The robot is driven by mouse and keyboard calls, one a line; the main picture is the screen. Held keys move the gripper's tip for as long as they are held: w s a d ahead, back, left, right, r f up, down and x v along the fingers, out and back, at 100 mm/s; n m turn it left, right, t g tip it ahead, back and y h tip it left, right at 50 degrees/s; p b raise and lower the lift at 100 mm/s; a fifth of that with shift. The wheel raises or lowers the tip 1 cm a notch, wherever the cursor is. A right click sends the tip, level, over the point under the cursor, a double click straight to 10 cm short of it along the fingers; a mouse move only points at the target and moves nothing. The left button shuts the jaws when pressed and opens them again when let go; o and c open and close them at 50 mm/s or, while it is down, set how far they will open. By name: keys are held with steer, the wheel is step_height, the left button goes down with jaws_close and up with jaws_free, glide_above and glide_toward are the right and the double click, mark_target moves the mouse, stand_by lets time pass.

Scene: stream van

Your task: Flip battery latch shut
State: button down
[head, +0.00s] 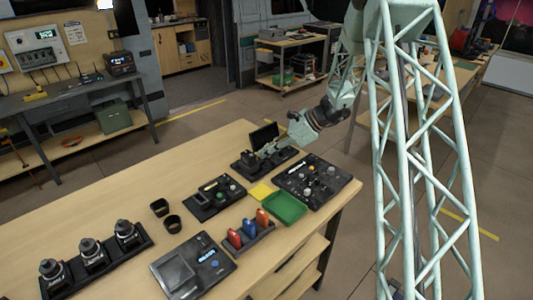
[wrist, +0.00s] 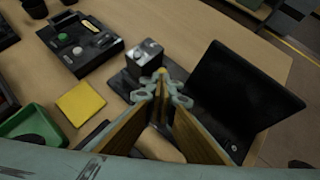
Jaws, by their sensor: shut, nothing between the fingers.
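My gripper (wrist: 160,88) is shut and empty, its two fingers meeting at the tips in the wrist view. In the head view my gripper (head: 262,150) is low over a black device base (head: 241,167) at the table's far end. A dark flat panel (head: 264,134) stands up behind it. In the wrist view this panel (wrist: 238,95) leans to the right of the fingers. A black block with a silver top (wrist: 146,52) stands just beyond the fingertips. I cannot tell whether the tips touch it. The battery latch cannot be made out clearly; my fingers hide part of the device.
A yellow square (head: 260,192) and a green tray (head: 285,207) lie near the device. A panel with knobs (head: 312,181) is to its right, a black control box (head: 216,196) to its left. Bare tabletop (head: 200,150) lies on the far left side.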

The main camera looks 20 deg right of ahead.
mark_target(274, 166)
steer(key=shift+s+a+f, duration=0.15)
steer(key=shift+s+a, duration=0.05)
steer(key=shift+a, duration=0.05)
steer(key=shift+s+d, duration=0.25)
steer(key=shift+d, duration=0.15)
steer(key=d, duration=0.2)
steer(key=s+d, duration=0.1)
steer(key=shift+s+d+r, duration=0.1)
steer(key=shift+d+r, duration=0.05)
steer(key=shift+r, duration=0.15)
steer(key=p+v, duration=0.1)
steer(key=v, duration=0.8)
steer(key=shift+d+r, duration=0.2)
steer(key=shift+d, duration=0.1)
steer(key=shift+s+a+r, duration=0.1)
